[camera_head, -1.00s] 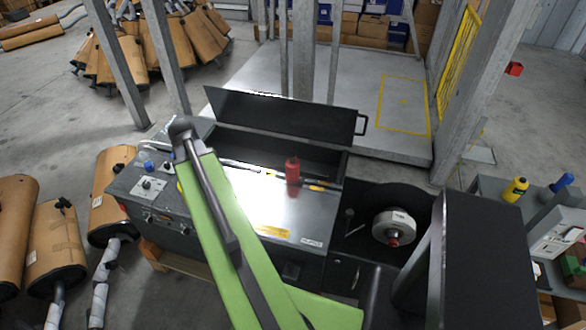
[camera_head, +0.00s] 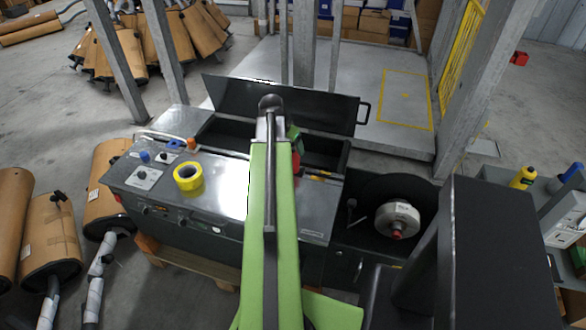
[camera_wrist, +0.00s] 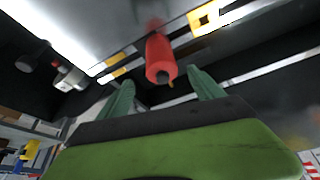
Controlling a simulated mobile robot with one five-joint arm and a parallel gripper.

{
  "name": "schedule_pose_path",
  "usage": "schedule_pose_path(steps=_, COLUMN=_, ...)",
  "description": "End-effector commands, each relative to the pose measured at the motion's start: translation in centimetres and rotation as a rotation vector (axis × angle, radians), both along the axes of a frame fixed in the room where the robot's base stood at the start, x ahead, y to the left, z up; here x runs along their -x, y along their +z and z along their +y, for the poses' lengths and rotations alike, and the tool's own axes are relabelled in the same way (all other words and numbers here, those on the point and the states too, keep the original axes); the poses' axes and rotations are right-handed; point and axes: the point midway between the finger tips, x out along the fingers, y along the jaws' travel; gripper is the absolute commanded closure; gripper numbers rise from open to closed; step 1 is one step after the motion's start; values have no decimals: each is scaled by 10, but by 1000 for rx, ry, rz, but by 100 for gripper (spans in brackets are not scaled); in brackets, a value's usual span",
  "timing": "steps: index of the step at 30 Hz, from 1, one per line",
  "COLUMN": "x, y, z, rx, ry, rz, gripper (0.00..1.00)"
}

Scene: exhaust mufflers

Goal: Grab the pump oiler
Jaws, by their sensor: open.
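A red cylindrical body, which looks like the pump oiler (camera_wrist: 160,58), stands on the dark metal bench top. In the head view only a red sliver of it (camera_head: 296,163) shows beside my arm, which hides the rest. In the wrist view it lies ahead, between and just beyond the fingertips of my gripper (camera_wrist: 160,77). The two green fingers are spread apart with nothing held. A dark tip shows at the near end of the red body. Contact with the fingers cannot be made out.
A yellow tape roll (camera_head: 188,177) lies on the bench (camera_head: 215,210), left of my arm. A raised dark lid (camera_head: 335,107) stands behind it. A grinding wheel (camera_head: 397,219) sits to the right. A yellow bottle (camera_head: 522,178) stands on the right-hand table.

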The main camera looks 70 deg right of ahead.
Motion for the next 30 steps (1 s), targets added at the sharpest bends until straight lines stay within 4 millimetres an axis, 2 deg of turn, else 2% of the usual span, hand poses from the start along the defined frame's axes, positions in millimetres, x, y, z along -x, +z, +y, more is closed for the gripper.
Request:
schedule_pose_path(steps=1, x=0, y=-22, z=-6, rx=0, ry=-1, rz=0, gripper=24)
schedule_pose_path(steps=6, x=3, y=-48, z=-17, rx=0, ry=0, rz=0, gripper=24)
schedule_pose_path(steps=13, x=4, y=-50, z=-20, rx=0, ry=0, rz=0, gripper=24)
schedule_pose_path(steps=22, x=5, y=-95, z=-37, rx=0, ry=0, rz=1, gripper=24)
schedule_pose_path(steps=30, x=6, y=-94, z=-38, rx=0, ry=0, rz=0, gripper=24)
